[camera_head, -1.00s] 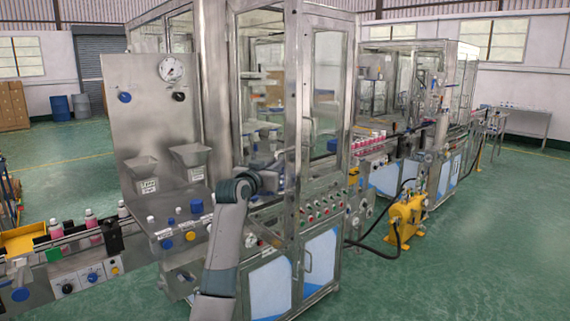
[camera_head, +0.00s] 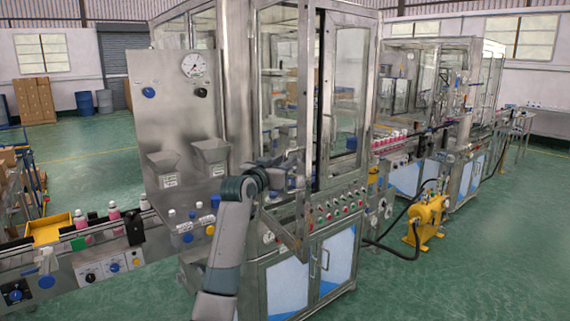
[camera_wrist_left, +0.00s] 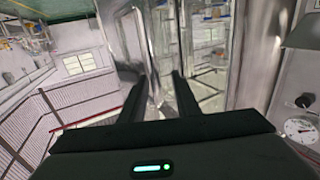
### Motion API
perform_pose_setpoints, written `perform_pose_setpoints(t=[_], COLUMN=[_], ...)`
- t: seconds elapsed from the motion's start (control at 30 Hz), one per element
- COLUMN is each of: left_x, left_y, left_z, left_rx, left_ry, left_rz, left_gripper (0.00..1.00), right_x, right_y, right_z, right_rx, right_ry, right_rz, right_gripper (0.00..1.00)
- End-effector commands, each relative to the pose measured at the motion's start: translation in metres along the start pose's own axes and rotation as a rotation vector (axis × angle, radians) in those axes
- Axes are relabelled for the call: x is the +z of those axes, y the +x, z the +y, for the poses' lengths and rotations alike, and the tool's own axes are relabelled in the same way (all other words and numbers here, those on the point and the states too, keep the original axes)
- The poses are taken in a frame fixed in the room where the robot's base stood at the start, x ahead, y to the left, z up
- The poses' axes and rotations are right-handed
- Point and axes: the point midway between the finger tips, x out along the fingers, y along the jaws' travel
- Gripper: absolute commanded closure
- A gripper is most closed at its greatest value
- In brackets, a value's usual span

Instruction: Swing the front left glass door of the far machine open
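The large glass-walled machine stands in the middle of the head view. Its front left glass door (camera_head: 305,110) stands ajar, its metal frame projecting outward from the machine, with its lower end in front of the button panel. The front right glass door (camera_head: 345,100) looks closed. My left gripper (camera_head: 292,168) is beside the lower part of the left door. In the left wrist view its two dark fingers (camera_wrist_left: 162,82) are apart, with glass and metal framing beyond them. Contact with the door cannot be told. My right gripper is out of view.
A steel panel with a gauge (camera_head: 194,65) and two hoppers stands left of the machine. A conveyor (camera_head: 65,255) with pink bottles runs at lower left. A yellow pump (camera_head: 428,220) with black hoses stands on the floor at right. Green floor is clear at lower right.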

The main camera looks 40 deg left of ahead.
Motion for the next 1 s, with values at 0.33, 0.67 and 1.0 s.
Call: perform_pose_setpoints(t=[0.33,0.67,1.0], left_x=[0.003,0.005,0.005], left_y=[-0.002,-0.033,-0.096], left_z=[0.002,0.001,0.0], left_rx=[0.003,0.002,0.0], left_ry=[0.0,0.003,0.003], left_rz=[-0.003,-0.002,0.0], left_gripper=[0.71,0.71,0.71], right_x=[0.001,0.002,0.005], right_y=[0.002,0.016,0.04], right_z=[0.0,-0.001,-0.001], right_rx=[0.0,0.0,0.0], right_ry=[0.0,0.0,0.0], right_rz=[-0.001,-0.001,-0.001], right_gripper=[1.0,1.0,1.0])
